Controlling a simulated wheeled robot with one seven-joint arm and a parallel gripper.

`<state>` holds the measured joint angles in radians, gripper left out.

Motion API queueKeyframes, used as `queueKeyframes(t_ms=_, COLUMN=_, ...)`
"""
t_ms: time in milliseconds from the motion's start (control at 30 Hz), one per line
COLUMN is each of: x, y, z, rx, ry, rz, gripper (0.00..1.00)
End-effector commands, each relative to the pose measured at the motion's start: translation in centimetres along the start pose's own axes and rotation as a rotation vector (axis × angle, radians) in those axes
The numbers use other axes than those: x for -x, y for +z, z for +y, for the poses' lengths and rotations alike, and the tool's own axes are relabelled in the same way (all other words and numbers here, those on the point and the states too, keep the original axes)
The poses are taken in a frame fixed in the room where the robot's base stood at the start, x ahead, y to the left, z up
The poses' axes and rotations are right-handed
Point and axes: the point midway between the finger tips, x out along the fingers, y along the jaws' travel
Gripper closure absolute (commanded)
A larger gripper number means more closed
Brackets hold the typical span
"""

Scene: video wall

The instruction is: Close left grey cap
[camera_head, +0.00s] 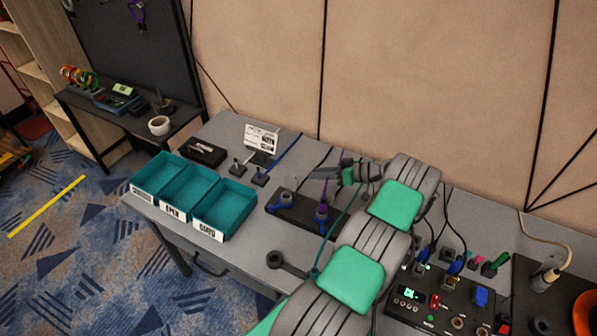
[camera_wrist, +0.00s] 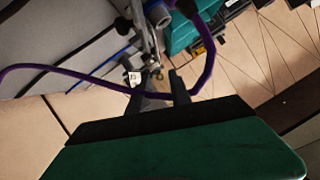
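A black fixture (camera_head: 300,212) lies on the grey table, with a blue-based holder at each end. The left holder (camera_head: 285,198) carries a grey upright part, which I take for the left grey cap, though it is too small to tell its lid position. The right holder (camera_head: 321,214) has a purple cable rising from it. My gripper (camera_head: 312,173) is above and behind the fixture, pointing left. In the wrist view its two dark fingers (camera_wrist: 164,85) stand apart with a gap between them. Grey metal parts (camera_wrist: 148,40) and the purple cable show beyond and beside them.
Three teal bins (camera_head: 226,210) stand at left, with a white sign (camera_head: 262,137) and small black parts behind. A control box (camera_head: 440,300) with cables sits at right. A purple cable (camera_wrist: 60,72) crosses close to my fingers. The wall is behind the table.

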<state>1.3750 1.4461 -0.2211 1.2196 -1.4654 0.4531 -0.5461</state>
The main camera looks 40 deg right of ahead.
Motion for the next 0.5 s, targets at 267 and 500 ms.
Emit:
queueKeyframes(t_ms=267, x=-2.0, y=1.1, z=0.6, rx=-0.004, ry=0.000, rz=-0.001, gripper=0.75)
queueKeyframes(t_ms=500, x=-4.1, y=1.1, z=0.5, rx=-0.002, ry=-0.003, rz=-0.003, gripper=0.75)
